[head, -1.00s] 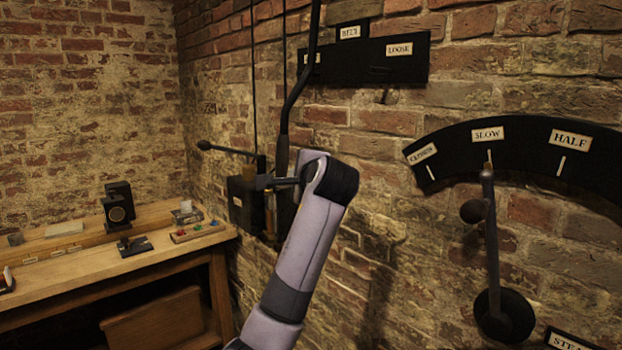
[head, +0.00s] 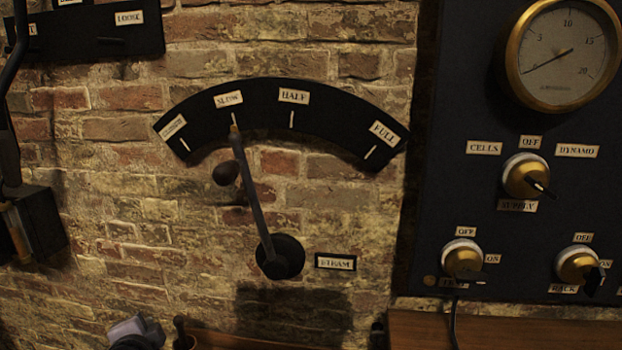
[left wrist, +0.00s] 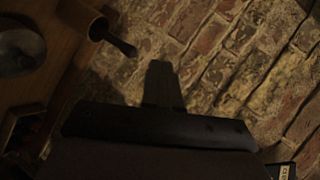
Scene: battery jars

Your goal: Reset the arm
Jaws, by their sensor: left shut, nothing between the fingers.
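My left arm's grey and black end (head: 135,332) shows at the bottom left edge of the head view, low in front of the brick wall. In the left wrist view the dark fingers of my left gripper (left wrist: 161,82) are together and empty, over brick and clear of any object. My right gripper is in neither view. The steam lever (head: 252,200) on the wall leans left, its tip at the SLOW mark of the black arc plate (head: 335,128). My left gripper is well below and left of it, apart from it.
A dark panel (head: 450,60) at the right carries a brass gauge (head: 563,52) and several brass knobs. A black box (head: 38,220) hangs on the wall at the left. A wooden surface (head: 500,330) runs along the lower right. The left wrist view shows a dark-handled object (left wrist: 98,28) near wood.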

